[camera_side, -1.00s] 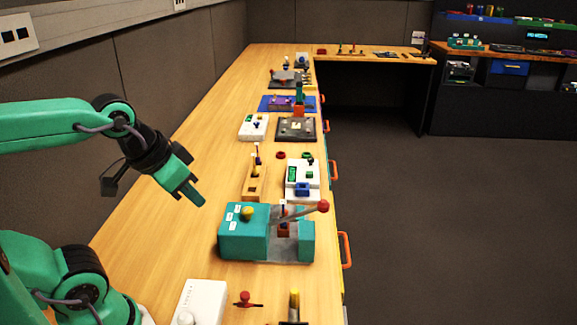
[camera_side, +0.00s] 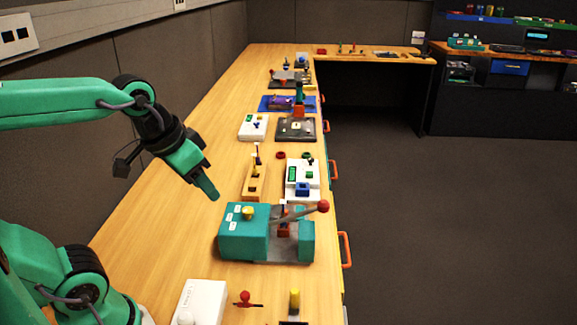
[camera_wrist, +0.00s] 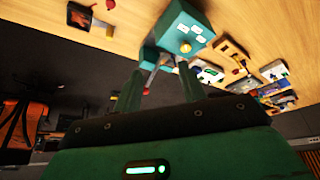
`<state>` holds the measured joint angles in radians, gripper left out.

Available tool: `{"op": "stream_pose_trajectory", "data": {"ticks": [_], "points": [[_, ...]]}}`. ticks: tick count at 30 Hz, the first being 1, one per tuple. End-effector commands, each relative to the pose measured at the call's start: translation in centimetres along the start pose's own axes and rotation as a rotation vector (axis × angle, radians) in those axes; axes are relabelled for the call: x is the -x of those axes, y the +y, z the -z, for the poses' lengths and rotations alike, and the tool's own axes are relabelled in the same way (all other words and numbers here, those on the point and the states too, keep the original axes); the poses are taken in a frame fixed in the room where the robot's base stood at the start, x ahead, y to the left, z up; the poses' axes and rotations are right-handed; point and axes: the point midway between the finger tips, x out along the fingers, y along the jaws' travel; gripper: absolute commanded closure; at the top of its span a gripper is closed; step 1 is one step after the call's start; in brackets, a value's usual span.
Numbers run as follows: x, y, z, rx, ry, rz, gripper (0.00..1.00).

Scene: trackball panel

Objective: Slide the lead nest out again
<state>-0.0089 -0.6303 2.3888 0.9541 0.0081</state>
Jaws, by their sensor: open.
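A teal bench machine (camera_side: 245,236) stands on the wooden bench, with a yellow knob (camera_side: 248,212) and white labels on top. I cannot tell for sure which part is the lead nest. My gripper (camera_side: 214,196) is open and empty, in the air to the upper left of the machine, apart from it. In the wrist view, the machine (camera_wrist: 176,22) shows beyond my spread fingers (camera_wrist: 158,76).
A white box (camera_side: 200,303), a red-knobbed piece (camera_side: 244,298) and a yellow post (camera_side: 294,300) are at the near end. A wooden block (camera_side: 254,183) and a white device (camera_side: 302,180) stand behind the machine. The bench's left side is clear.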

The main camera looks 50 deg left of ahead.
Motion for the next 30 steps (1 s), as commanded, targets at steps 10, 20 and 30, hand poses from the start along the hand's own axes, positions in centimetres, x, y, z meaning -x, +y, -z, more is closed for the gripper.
{"op": "stream_pose_trajectory", "data": {"ticks": [10,20,30], "points": [[-0.5,-0.6,5.5,0.001,-0.128,0.004,0.59],[-2.4,-1.3,10.4,0.002,-0.248,0.005,0.59],[-5.9,-2.2,14.8,0.004,-0.373,0.001,0.59]]}}
